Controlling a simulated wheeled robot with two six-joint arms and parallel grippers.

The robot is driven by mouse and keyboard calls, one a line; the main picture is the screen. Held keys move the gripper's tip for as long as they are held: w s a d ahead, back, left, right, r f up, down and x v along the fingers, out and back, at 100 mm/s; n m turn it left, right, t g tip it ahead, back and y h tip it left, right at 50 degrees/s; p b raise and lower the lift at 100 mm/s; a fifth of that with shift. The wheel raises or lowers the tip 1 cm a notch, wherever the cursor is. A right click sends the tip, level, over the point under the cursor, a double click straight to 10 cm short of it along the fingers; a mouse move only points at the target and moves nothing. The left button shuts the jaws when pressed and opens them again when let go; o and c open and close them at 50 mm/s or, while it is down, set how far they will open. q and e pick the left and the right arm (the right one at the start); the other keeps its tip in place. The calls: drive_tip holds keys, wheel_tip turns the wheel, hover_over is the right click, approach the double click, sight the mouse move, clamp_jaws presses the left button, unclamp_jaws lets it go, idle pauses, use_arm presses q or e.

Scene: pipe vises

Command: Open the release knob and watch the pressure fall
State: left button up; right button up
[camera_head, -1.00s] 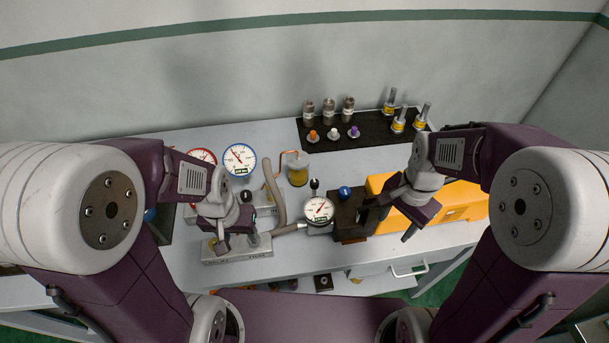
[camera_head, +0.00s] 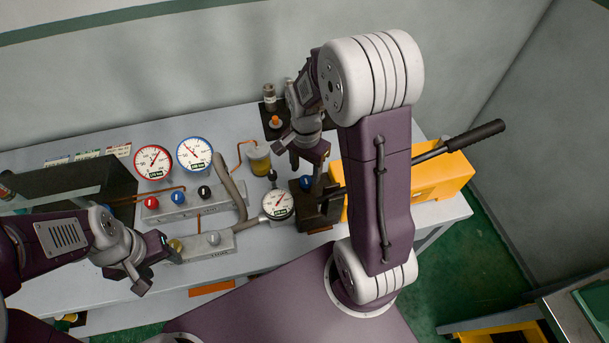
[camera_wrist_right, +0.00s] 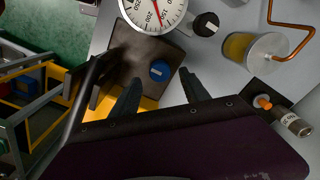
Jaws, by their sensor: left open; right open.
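A blue knob (camera_head: 306,183) sits on a dark block (camera_head: 312,219); it also shows in the right wrist view (camera_wrist_right: 160,70). A white round gauge (camera_head: 278,204) with a red needle stands left of the block, and its dial is partly cut off in the right wrist view (camera_wrist_right: 150,12). A black knob (camera_wrist_right: 206,25) is beside that gauge. My right gripper (camera_head: 309,167) is open and empty near the blue knob, which shows beyond and between its fingertips (camera_wrist_right: 161,92) without visible contact. My left gripper (camera_head: 152,268) is open at the front-left grey block.
A red-rimmed gauge (camera_head: 152,162) and a blue-rimmed gauge (camera_head: 194,154) stand behind a grey manifold (camera_head: 178,204) with red, blue and black knobs. A yellow unit (camera_head: 437,177) with a long lever is at right. A jar of yellow liquid (camera_head: 259,160) stands behind the gauge.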

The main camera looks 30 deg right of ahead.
sight(306, 179)
wheel_tip(306, 179, down, 3)
drive_tip(key=shift+f, duration=0.2)
clamp_jaws()
